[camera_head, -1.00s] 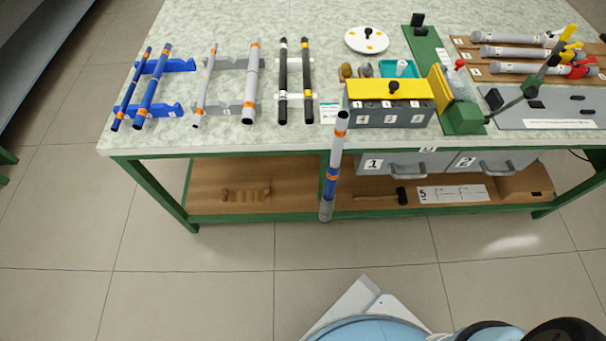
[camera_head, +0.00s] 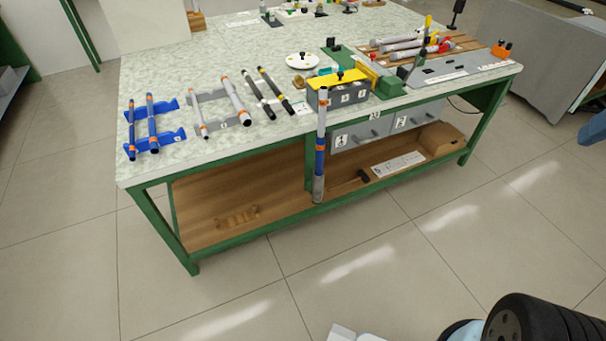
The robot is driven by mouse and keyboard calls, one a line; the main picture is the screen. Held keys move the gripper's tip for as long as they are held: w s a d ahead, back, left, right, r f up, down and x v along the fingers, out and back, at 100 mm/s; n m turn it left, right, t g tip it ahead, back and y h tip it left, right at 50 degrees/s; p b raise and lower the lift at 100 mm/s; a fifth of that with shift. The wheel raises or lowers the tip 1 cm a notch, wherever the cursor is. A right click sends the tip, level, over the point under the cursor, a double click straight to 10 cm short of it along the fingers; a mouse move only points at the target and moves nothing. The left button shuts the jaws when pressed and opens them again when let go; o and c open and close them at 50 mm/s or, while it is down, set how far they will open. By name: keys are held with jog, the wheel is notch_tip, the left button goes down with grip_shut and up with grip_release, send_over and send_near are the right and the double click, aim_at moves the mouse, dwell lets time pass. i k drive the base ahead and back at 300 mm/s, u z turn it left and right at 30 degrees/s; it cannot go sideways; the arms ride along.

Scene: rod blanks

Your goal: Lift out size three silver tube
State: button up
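Several silver-grey rods are in view. Two grey rods with orange bands lie on a grey rack (camera_head: 216,94) on the bench: a thinner one (camera_head: 198,115) on the left and a thicker one (camera_head: 232,96) on the right. Three silver tubes lie side by side on a wooden board at the back right: the far tube (camera_head: 401,38), the middle tube (camera_head: 405,45) and the near tube (camera_head: 416,51), with red and yellow parts at their right ends. Their size marks are too small to read. My gripper is not in view.
A blue rack (camera_head: 172,136) and black rods (camera_head: 258,95) also lie on the bench. A grey box with a yellow lid (camera_head: 340,83) stands near the front edge. An upright banded pole (camera_head: 320,150) stands at the bench front. The tiled floor (camera_head: 400,260) before it is clear.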

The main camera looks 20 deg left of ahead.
aim_at(323, 89)
jog(key=u, duration=0.2)
jog(key=k, duration=0.2)
jog(key=u, duration=0.85)
jog(key=i, duration=1)
jog(key=u, duration=0.9)
jog(key=k, duration=0.95)
